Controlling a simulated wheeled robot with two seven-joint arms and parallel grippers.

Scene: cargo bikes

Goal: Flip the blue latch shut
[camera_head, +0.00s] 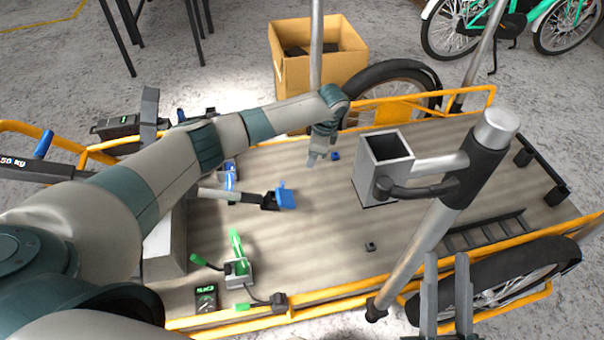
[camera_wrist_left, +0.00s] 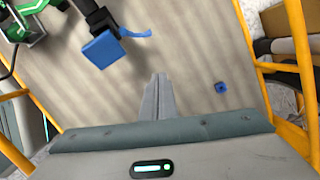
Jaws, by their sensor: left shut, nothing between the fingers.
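The blue latch (camera_head: 230,178) stands on the wooden cargo deck, left of centre in the head view, with its lever raised. A black block with a blue square cap (camera_head: 284,195) sits to its right; the cap also shows in the left wrist view (camera_wrist_left: 102,50). A thin blue strip (camera_wrist_left: 136,33) is beside that cap; I cannot tell what it belongs to. My left gripper (camera_head: 312,160) is shut and empty above the deck, right of the latch and apart from it. Its closed fingers show in the wrist view (camera_wrist_left: 159,105). My right gripper (camera_head: 447,262) is open and empty at bottom right.
A green latch (camera_head: 238,252) is nearer the front. A small blue piece (camera_head: 336,155) lies close to my left gripper. A grey square tube (camera_head: 384,170) and a metal post (camera_head: 425,240) stand at right. Yellow rails (camera_head: 330,294) edge the deck.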

